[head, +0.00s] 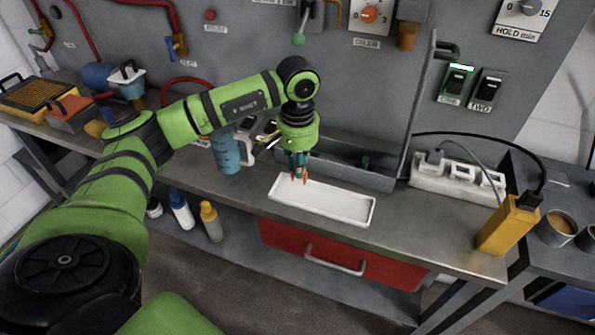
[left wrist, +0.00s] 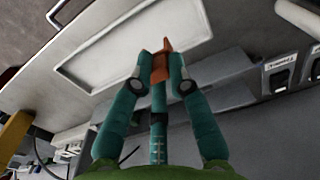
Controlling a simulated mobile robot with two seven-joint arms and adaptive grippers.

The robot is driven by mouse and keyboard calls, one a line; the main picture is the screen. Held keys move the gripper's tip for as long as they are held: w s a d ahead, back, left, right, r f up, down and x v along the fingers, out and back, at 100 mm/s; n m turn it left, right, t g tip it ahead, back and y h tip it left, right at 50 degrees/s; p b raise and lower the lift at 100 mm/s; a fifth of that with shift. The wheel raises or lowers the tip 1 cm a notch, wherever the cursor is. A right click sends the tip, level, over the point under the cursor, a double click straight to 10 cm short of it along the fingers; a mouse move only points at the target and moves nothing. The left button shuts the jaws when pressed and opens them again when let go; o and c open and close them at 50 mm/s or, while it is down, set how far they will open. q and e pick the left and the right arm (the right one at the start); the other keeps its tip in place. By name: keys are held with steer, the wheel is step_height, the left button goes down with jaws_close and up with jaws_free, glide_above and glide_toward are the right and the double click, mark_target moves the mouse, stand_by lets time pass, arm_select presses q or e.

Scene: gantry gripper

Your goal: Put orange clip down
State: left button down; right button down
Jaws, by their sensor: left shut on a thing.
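My left gripper (head: 298,166) points down at the back left end of a shallow white tray (head: 335,206). It is shut on the small orange clip (head: 304,177). In the left wrist view, the clip (left wrist: 159,70) is pinched between the two teal fingers (left wrist: 160,82), with its tip sticking out past them. In that view the clip's tip overlaps the inside of the tray (left wrist: 112,55), near one end. I cannot tell whether the clip touches the tray. The tray looks empty. My right gripper is not in view.
A blue jug (head: 226,153) stands left of the gripper. A long grey trough (head: 345,165) lies behind the tray against the panel. A yellow box (head: 508,226) and a white power strip (head: 457,178) are at the right. The metal worktop (head: 420,235) right of the tray is bare.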

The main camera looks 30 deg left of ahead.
arm_select(q)
steer(key=shift+a+f, duration=0.1)
steer(key=shift+f, duration=0.25)
step_height(320, 180, down, 2)
steer(key=shift+f+p, duration=0.25)
steer(key=shift+p, duration=0.55)
steer(key=shift+f, duration=0.55)
steer(key=c, duration=1.6)
jaws_free()
steer(key=shift+f, duration=0.15)
steer(key=o, duration=0.4)
